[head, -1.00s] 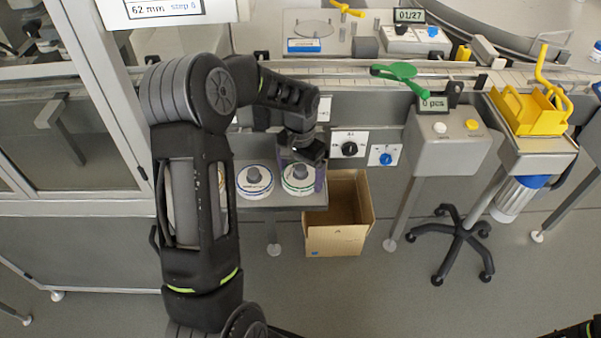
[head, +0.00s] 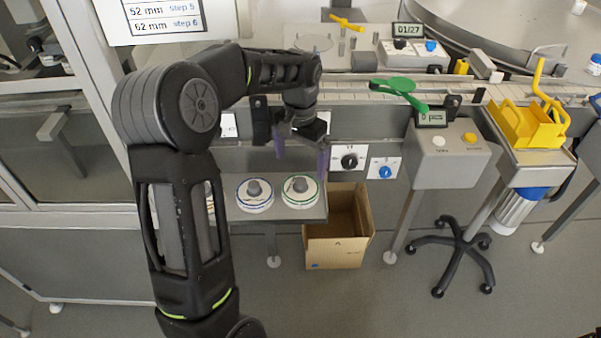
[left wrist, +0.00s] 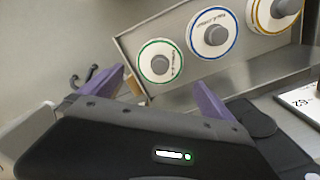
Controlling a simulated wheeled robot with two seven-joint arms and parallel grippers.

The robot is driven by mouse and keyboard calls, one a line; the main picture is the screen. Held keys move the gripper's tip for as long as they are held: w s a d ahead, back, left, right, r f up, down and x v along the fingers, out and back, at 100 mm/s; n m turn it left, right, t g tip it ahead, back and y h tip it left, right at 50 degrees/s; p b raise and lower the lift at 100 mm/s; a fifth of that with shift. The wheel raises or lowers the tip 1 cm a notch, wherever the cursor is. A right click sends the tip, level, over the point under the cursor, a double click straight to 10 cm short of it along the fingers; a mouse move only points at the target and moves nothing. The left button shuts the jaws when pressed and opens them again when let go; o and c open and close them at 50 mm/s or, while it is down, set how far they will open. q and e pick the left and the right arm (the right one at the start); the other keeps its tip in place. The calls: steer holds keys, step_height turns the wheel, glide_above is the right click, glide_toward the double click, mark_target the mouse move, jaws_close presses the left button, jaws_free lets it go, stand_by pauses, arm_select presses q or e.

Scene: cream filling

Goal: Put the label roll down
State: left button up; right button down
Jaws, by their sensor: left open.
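A white label roll with a green ring (head: 300,191) lies flat on the grey shelf (head: 287,213), at its right end. It also shows in the left wrist view (left wrist: 160,61). A blue-ringed roll (head: 255,195) lies to its left, also in the left wrist view (left wrist: 211,33). An orange-ringed roll (left wrist: 274,12) is cut off at the top of that view and mostly hidden behind my arm in the head view. My left gripper (head: 300,155) is open and empty above the green-ringed roll, its purple fingers spread apart and clear of it. My right gripper is not in view.
An open cardboard box (head: 336,252) stands on the floor right of the shelf. Knob panels (head: 349,158) and the conveyor edge (head: 350,91) lie behind the gripper. A grey counter box (head: 445,155) stands farther right. A white sign (head: 165,18) hangs at upper left.

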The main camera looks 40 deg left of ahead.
arm_select(q)
step_height(320, 180, up, 2)
stand_by(0.8)
